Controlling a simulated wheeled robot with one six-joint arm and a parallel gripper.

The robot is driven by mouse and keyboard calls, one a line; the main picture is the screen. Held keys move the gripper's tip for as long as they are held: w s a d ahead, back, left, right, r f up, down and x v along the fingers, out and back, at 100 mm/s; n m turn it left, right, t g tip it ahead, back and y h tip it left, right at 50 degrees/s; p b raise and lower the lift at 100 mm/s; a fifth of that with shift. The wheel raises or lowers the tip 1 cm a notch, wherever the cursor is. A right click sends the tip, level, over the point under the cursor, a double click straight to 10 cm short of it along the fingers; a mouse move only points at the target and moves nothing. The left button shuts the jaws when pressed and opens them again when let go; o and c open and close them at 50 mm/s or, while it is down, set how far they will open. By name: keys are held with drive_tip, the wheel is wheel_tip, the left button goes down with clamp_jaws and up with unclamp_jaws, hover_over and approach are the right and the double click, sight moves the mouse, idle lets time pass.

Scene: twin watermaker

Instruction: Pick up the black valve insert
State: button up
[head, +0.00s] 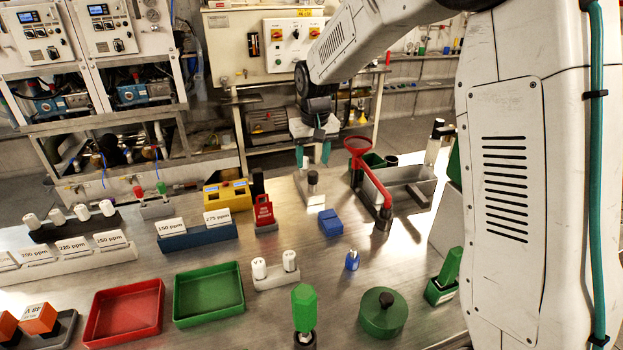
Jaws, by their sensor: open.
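My gripper (313,156) hangs from the arm at the upper middle, its two teal fingers apart and pointing down with nothing between them. Just below the fingers a small upright piece with a dark top (313,178) and a pale lower body stands on the metal table. It looks like the black valve insert, but it is small and I cannot be sure. The fingertips appear above it; the exact gap is hard to judge.
A red funnel (372,170) on a stand is close right of the gripper, beside a grey tray (405,186). A red tag-shaped block (264,211) and blue block (331,222) stand nearby. Red (125,312) and green (208,293) trays lie at front left.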

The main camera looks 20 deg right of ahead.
sight(313, 173)
drive_tip(key=f, duration=0.6)
drive_tip(key=shift+w+d+f, duration=0.1)
drive_tip(key=shift+w+f, duration=0.1)
drive_tip(key=shift+w, duration=0.2)
drive_tip(key=shift+c, duration=0.3)
drive_tip(key=c, duration=0.9)
